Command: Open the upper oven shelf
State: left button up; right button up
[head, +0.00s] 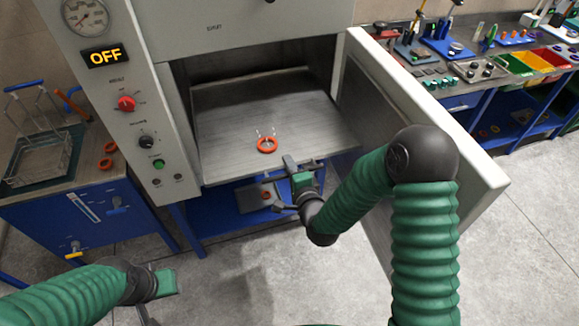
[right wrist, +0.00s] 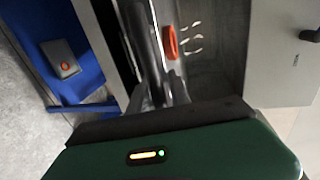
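The oven (head: 150,120) is open at the front, with its door (head: 425,115) swung out to the right. My right gripper (head: 291,165) is at the shelf's front edge, just in front of the ring. Its fingers (right wrist: 160,70) show end-on; I cannot tell whether they grip the edge. My left gripper (head: 165,283) is low at the left, away from the oven, its fingers mostly hidden.
A blue lower surface (head: 232,205) under the oven carries a grey plate with a red part. A blue cabinet (head: 90,225) with a wire basket (head: 40,150) stands left. A workbench with coloured bins (head: 530,62) is at the back right. The floor in front is clear.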

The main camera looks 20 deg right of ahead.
jog(key=shift+o, duration=1.2)
jog(key=shift+f, duration=0.35)
jog(key=shift+o, duration=0.3)
jog(key=shift+w, duration=0.25)
jog(key=p+v, duration=1.5)
jog(key=v, duration=0.1)
jog(key=shift+s, duration=0.4)
jog(key=shift+w+r, duration=0.1)
